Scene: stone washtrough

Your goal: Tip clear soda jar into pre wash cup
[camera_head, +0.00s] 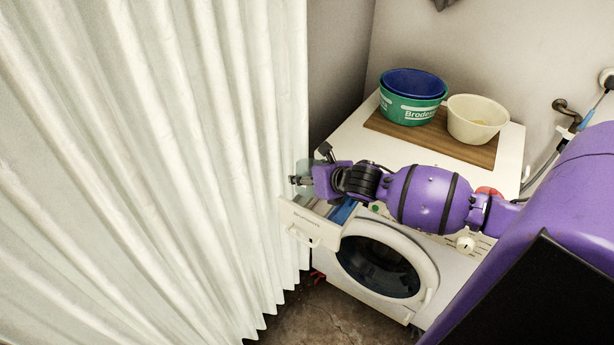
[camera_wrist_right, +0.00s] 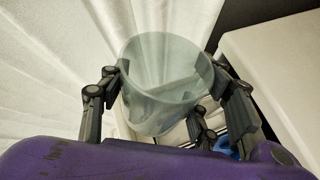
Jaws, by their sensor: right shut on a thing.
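My right gripper (camera_head: 303,180) is shut on the clear jar (camera_head: 302,168), above the pulled-out drawer (camera_head: 311,228) of the washing machine. In the right wrist view the jar (camera_wrist_right: 165,85) is a see-through, greenish cylinder between the fingers of my right gripper (camera_wrist_right: 168,100). Its contents and exact tilt cannot be told. The drawer has a white front with a handle, and a blue part (camera_head: 343,211) shows inside it. The pre wash cup cannot be made out separately, as the gripper and arm cover much of the drawer. My left gripper is not in view.
The white washing machine (camera_head: 336,150) carries a wooden board (camera_head: 455,147) with a green tub (camera_head: 405,108), a blue bowl (camera_head: 414,82) and a cream bowl (camera_head: 476,119). A white curtain (camera_head: 150,170) hangs close on the left, near the gripper. Taps and a hose are at the right wall.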

